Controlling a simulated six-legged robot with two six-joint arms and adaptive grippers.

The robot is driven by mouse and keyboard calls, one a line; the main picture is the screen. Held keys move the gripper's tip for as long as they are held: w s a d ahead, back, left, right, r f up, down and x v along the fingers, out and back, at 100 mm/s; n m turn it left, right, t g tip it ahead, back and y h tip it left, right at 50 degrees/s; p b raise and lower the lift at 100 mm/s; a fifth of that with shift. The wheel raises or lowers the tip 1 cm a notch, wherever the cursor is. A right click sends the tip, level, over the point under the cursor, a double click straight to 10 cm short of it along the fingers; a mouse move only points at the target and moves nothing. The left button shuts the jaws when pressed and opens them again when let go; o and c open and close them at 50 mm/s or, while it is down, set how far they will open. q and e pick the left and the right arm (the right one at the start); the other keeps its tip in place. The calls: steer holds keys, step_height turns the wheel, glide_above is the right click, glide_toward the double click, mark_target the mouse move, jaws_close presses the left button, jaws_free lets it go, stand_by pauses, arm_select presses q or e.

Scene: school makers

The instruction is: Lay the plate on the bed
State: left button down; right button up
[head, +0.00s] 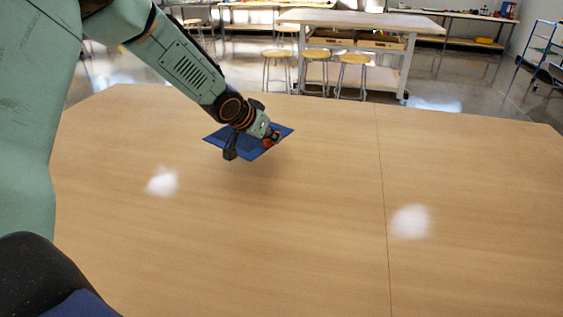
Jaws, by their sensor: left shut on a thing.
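A thin, flat blue plate (258,149) shows over the far left part of the wooden table. My left gripper (249,142) reaches down to it from the upper left and is shut on it. The gripper and wrist hide the middle of the plate. A soft shadow lies on the wood just below, and the plate seems to be a little above the tabletop. I cannot make out a bed in this view. My right gripper is not in view.
The wide wooden tabletop (310,220) is bare, with a thin seam on the right and two bright reflections. Beyond its far edge stand a workbench (360,20), several stools (352,60) and a blue rack (540,45).

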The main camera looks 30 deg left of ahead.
mark_target(263, 149)
arm_select(q)
steer(key=f, duration=0.1)
steer(key=f+b, duration=0.1)
steer(key=f, duration=0.3)
steer(key=shift+a+f, duration=0.2)
steer(key=shift+a, duration=0.15)
steer(key=shift+d+f, duration=0.2)
steer(key=shift+f, duration=0.15)
steer(key=f, duration=0.3)
steer(key=shift+s, duration=0.25)
steer(key=shift+w+f, duration=0.1)
steer(key=shift+f, duration=0.1)
steer(key=shift+w+a+f, duration=0.1)
steer(key=shift+w, duration=0.05)
steer(key=shift+b, duration=0.3)
steer(key=c, duration=1.6)
jaws_free()
steer(key=shift+s, duration=0.2)
steer(key=shift+o, duration=1.3)
steer(key=shift+w+f, duration=0.1)
steer(key=shift+f, duration=0.05)
